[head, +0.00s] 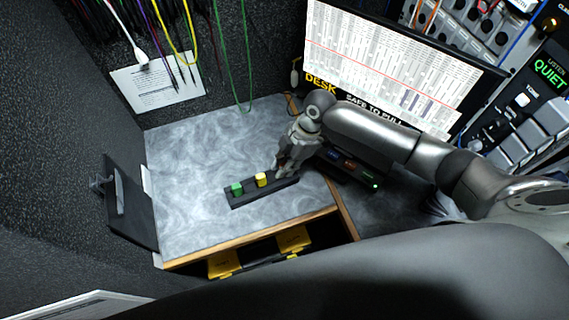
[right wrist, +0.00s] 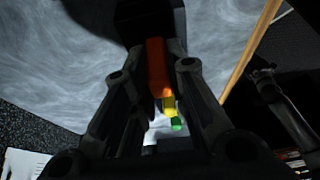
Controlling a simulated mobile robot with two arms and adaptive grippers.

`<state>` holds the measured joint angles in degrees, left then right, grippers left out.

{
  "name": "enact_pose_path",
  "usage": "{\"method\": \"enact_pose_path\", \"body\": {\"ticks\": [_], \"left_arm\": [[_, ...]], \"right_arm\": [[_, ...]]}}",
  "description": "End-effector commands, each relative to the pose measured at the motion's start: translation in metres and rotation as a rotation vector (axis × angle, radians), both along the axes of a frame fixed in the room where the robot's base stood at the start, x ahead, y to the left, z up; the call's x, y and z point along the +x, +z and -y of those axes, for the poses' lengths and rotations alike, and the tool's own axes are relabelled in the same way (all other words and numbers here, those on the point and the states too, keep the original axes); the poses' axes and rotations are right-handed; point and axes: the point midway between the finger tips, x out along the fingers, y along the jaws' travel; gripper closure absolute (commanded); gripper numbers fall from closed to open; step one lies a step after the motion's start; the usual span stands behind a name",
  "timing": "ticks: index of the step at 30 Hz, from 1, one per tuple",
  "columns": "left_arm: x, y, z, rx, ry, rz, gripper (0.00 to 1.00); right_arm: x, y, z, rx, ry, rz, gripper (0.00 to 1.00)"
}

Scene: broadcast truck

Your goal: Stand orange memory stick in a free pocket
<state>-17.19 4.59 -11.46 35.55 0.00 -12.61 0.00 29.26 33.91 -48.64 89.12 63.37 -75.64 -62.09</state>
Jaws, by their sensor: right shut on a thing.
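The black pocket holder (head: 262,192) lies on the grey marbled desk top. A green stick (head: 237,188) and a yellow stick (head: 261,179) stand in its left and middle parts. My right gripper (head: 283,172) points down at the holder's right part. In the right wrist view, the right gripper (right wrist: 158,85) is shut on the orange memory stick (right wrist: 158,65). The yellow stick (right wrist: 168,105) and green stick (right wrist: 177,124) line up beyond it there. The fingers hide the orange stick in the head view, and I cannot tell whether its lower end is inside a pocket. My left gripper is not in view.
A dark unit with small lit labels (head: 350,165) stands right of the gripper. A monitor (head: 385,70) stands behind. A yellow-and-black case (head: 225,263) sits below the desk's wooden front edge (head: 250,240). The desk top left of the holder is clear.

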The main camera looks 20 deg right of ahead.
Motion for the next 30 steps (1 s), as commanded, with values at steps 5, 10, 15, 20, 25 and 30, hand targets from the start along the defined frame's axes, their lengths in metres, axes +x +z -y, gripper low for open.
{"method": "enact_pose_path", "body": {"ticks": [5,10,15,20,25,30], "left_arm": [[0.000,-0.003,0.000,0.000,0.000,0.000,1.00],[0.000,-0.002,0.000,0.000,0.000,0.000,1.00],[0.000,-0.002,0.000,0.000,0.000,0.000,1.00],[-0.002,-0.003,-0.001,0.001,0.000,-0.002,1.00],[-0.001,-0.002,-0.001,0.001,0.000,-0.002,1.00],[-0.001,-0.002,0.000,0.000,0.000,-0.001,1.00]], "right_arm": [[0.000,-0.005,0.000,0.000,0.000,0.000,0.97],[0.000,-0.004,0.000,0.000,0.000,0.000,0.63],[0.000,-0.004,0.000,0.000,0.000,0.000,0.60],[0.000,-0.003,0.000,0.000,0.000,0.000,0.60],[0.002,0.011,0.006,0.000,0.000,0.002,0.60],[0.004,0.044,0.021,-0.001,-0.001,0.004,0.60]]}}
